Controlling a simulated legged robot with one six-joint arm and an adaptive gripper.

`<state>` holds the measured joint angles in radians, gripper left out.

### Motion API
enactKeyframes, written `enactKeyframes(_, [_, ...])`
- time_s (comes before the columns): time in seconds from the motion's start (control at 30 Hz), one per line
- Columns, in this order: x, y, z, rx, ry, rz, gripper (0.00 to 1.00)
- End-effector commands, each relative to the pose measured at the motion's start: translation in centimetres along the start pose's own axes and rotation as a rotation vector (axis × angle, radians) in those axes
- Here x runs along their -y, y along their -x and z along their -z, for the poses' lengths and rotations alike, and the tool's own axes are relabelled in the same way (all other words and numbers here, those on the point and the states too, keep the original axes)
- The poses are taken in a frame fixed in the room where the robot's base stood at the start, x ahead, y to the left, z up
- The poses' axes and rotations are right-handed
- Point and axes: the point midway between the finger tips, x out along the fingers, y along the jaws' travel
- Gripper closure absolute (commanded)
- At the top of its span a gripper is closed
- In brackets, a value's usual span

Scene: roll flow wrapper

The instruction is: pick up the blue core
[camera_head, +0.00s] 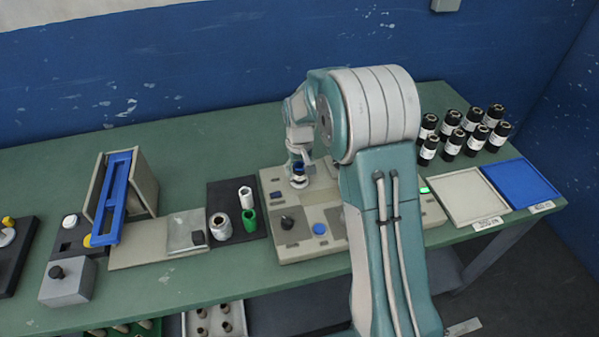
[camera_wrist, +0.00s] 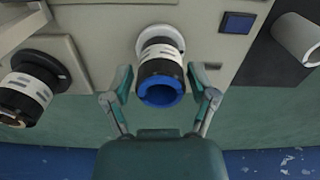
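The blue core shows in the wrist view as a blue ring (camera_wrist: 161,92) at the near end of a black roll with a white label. It stands on a round white base (camera_wrist: 160,40) on the beige machine. In the head view the blue core (camera_head: 298,166) is a small blue-topped piece on the machine, just below my gripper (camera_head: 299,150). In the wrist view my gripper (camera_wrist: 159,83) is open, one finger on each side of the roll, with a visible gap on both sides.
Another black labelled roll (camera_wrist: 30,86) stands left in the wrist view. A black mat (camera_head: 234,232) holds white, silver and green cylinders. Several black rolls (camera_head: 452,134) stand at the back right, behind a cream tray (camera_head: 467,197) and a blue tray (camera_head: 519,183). A blue frame (camera_head: 111,198) is at left.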

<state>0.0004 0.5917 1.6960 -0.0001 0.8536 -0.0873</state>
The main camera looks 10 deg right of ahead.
Motion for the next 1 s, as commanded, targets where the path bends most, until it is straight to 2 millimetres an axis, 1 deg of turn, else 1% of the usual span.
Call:
enactKeyframes(0.03, [0.0, 0.0, 0.0, 0.000, 0.000, 0.000, 0.71])
enactKeyframes(0.07, [0.0, 0.0, 0.0, 0.000, 0.000, 0.000, 0.85])
enactKeyframes(0.1, [0.0, 0.0, 0.0, 0.000, 0.000, 0.000, 0.92])
enactKeyframes(0.43, [0.0, -0.1, 0.0, 0.002, 0.000, 0.001, 0.93])
enactKeyframes(0.57, [0.0, 0.5, 0.0, 0.001, 0.000, 0.000, 0.93])
enactKeyframes(0.67, [0.0, 1.6, 0.0, -0.002, 0.000, 0.000, 0.93])
enactKeyframes(0.77, [0.0, 3.1, 0.1, -0.004, 0.000, 0.000, 0.93])
enactKeyframes(1.0, [-0.3, 6.3, -2.5, -0.003, 0.000, 0.000, 0.93])
